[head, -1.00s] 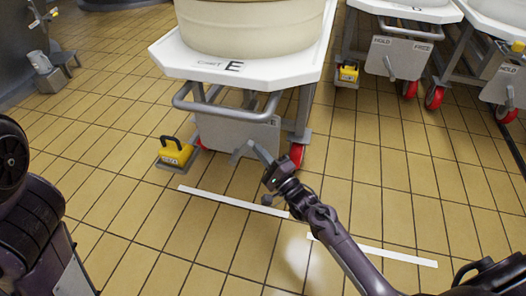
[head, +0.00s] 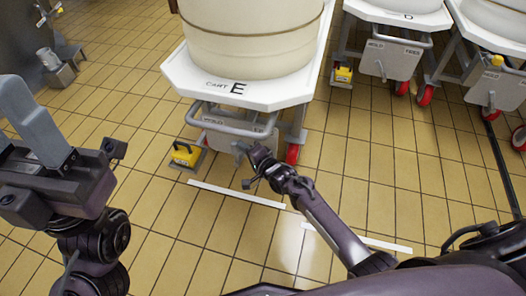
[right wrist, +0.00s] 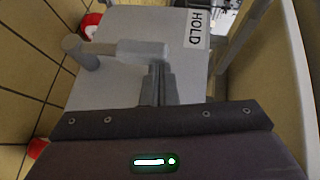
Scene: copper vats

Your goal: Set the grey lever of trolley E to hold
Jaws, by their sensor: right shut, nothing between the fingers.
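Trolley E (head: 240,90) stands in the middle of the head view, its front plate (head: 215,135) below the white top. Its grey lever (head: 238,153) is small there, at the plate's lower edge. The FREE label is mostly hidden. My left gripper (head: 30,125) is at the left edge, away from the trolley.
A tubular handle (head: 235,125) crosses in front of the plate. Trolley D (head: 395,50) and another trolley (head: 495,85) stand at right. Tiled floor in front is clear, with white strips (head: 235,194).

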